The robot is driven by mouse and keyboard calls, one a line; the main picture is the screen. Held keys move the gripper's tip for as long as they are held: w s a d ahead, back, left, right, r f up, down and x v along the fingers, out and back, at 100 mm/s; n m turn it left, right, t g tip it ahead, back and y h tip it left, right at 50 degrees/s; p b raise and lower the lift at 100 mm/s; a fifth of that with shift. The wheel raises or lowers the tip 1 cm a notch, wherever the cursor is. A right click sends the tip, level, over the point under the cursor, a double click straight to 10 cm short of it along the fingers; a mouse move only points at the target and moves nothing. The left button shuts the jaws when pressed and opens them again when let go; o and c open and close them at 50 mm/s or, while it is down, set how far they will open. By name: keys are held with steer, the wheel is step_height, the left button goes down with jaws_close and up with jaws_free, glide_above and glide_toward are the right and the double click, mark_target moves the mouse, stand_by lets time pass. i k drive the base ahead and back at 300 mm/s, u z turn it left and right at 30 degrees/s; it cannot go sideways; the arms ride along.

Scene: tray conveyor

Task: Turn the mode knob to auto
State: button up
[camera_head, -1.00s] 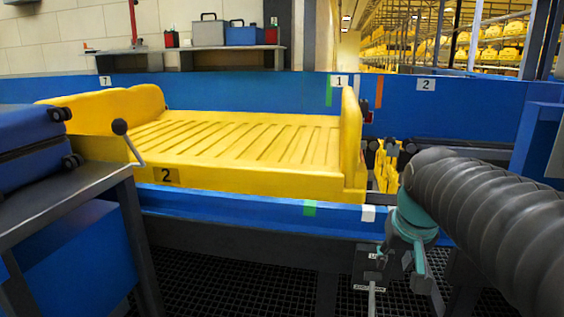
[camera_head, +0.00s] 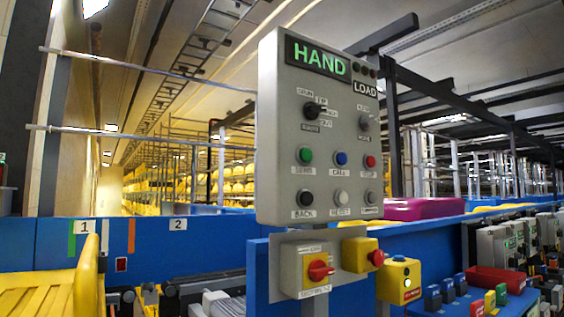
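A grey control panel (camera_head: 274,160) stands upright at the centre of the view. Its lit green display (camera_head: 318,58) reads HAND. The mode knob (camera_head: 364,122) is the small dark knob on the panel's upper right; the label above it seems to read AUTO and the one below MODE. Its exact pointer direction is too small to tell. A second black knob (camera_head: 311,110) with several labels around it sits to its left. My gripper is not in this view.
Green (camera_head: 305,155), blue (camera_head: 341,158) and red (camera_head: 370,161) buttons sit below the knobs, with a lower button row. A red rotary switch (camera_head: 319,270) and yellow boxes are under the panel. A yellow tray (camera_head: 50,292) is at the lower left.

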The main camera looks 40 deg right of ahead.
mark_target(365, 122)
steer(key=z, duration=1.95)
steer(key=k, duration=0.9)
steer(key=z, duration=2.85)
steer(key=i, duration=0.1)
steer(key=u, duration=1.4)
steer(key=i, duration=0.95)
steer(key=u, duration=1)
steer(key=i, duration=0.75)
steer(key=u, duration=0.9)
